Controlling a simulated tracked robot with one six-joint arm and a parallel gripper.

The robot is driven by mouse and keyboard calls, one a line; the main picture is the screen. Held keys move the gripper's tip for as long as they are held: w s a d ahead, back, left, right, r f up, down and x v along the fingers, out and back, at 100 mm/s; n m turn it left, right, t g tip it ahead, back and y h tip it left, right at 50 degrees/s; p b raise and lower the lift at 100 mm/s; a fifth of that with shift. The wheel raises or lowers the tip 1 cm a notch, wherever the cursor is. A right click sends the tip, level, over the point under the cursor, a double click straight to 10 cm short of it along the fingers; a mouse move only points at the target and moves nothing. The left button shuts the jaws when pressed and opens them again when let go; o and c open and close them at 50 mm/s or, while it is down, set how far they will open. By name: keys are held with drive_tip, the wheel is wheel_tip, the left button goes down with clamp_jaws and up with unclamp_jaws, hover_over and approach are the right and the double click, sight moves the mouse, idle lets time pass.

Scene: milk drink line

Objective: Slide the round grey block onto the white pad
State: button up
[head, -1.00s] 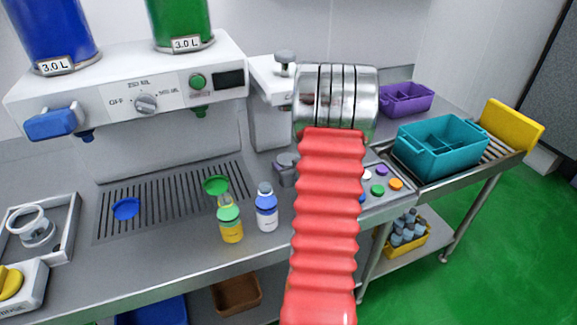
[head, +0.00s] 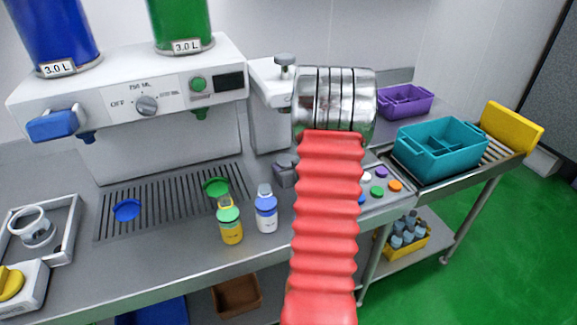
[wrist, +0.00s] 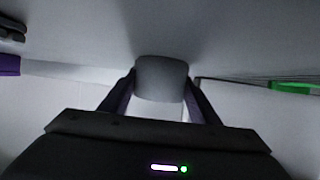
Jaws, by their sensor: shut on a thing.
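The round grey block (wrist: 160,78) is in the wrist view, held between the two dark fingers of my gripper (wrist: 160,92). My gripper is shut on its sides. In the head view my red ribbed arm and silver wrist hide most of the gripper and the block. A small dark grey piece (head: 285,173) shows just left of my arm, but I cannot tell what it is. I cannot make out the white pad for certain in either view.
A green-labelled bottle (head: 230,222) and a blue-labelled bottle (head: 266,210) stand left of my arm. A white machine (head: 140,95) is behind them. A button panel (head: 388,200) and a teal bin (head: 440,150) are at right.

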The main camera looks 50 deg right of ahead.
drive_tip(key=shift+w+d+r, duration=0.1)
drive_tip(key=shift+w+r, duration=0.15)
drive_tip(key=shift+w, duration=0.15)
drive_tip(key=o, duration=1.3)
drive_tip(key=shift+r, duration=0.1)
drive_tip(key=shift+a, duration=0.2)
drive_tip(key=v, duration=1.4)
drive_tip(key=shift+s+d+f, duration=0.3)
drive_tip(key=shift+s+f, duration=0.1)
drive_tip(key=shift+s, duration=0.1)
drive_tip(key=shift+s, duration=0.1)
